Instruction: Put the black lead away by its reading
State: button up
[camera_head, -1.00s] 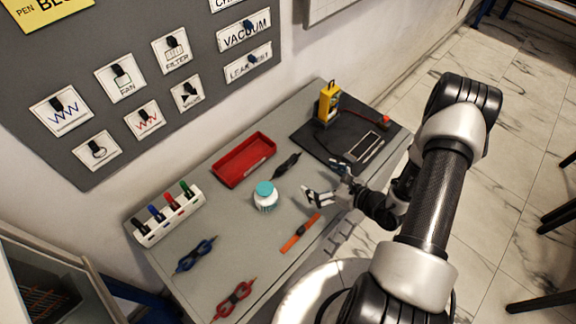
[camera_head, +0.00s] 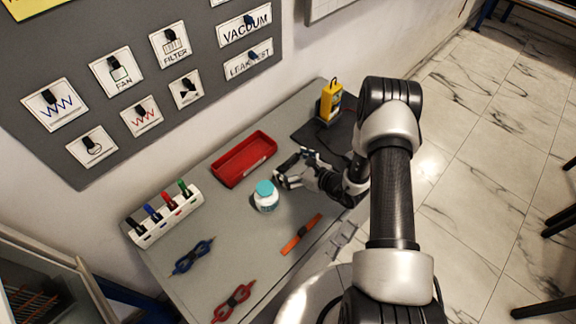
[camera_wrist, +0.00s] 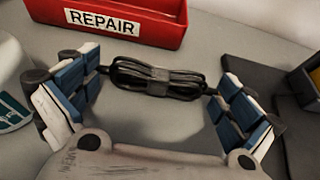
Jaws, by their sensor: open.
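The black lead (camera_wrist: 155,76) is a coiled bundle on the grey table. In the wrist view it lies between my gripper's two spread fingers, just ahead of the palm. My gripper (camera_wrist: 158,105) is open and not closed on the lead. In the head view my gripper (camera_head: 290,168) is over the table beside the red bin, and it hides the lead. The red bin (camera_head: 245,160) shows a REPAIR label in the wrist view (camera_wrist: 104,22). The yellow meter (camera_head: 329,103) stands at the back right on a dark mat (camera_head: 312,132); its reading cannot be made out.
A white-and-teal bottle (camera_head: 266,198) stands close to my gripper's left. A labelled board (camera_head: 130,80) hangs behind.

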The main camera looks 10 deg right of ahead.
jog(key=shift+c, duration=0.4)
jog(key=c, duration=0.9)
notch_tip(320, 180, up, 20)
jog(key=p, duration=0.5)
jog(key=shift+m+t+h, duration=0.3)
jog(key=shift+m+h, duration=0.1)
jog(key=shift+m, duration=0.1)
jog(key=s+b, duration=0.1)
jog(key=s, duration=0.1)
jog(key=s+r+b, duration=0.1)
jog(key=s, duration=0.2)
jog(key=s+r+b, duration=0.1)
jog(key=s+b, duration=0.1)
jog(key=s, duration=0.1)
jog(key=shift+s, duration=0.15)
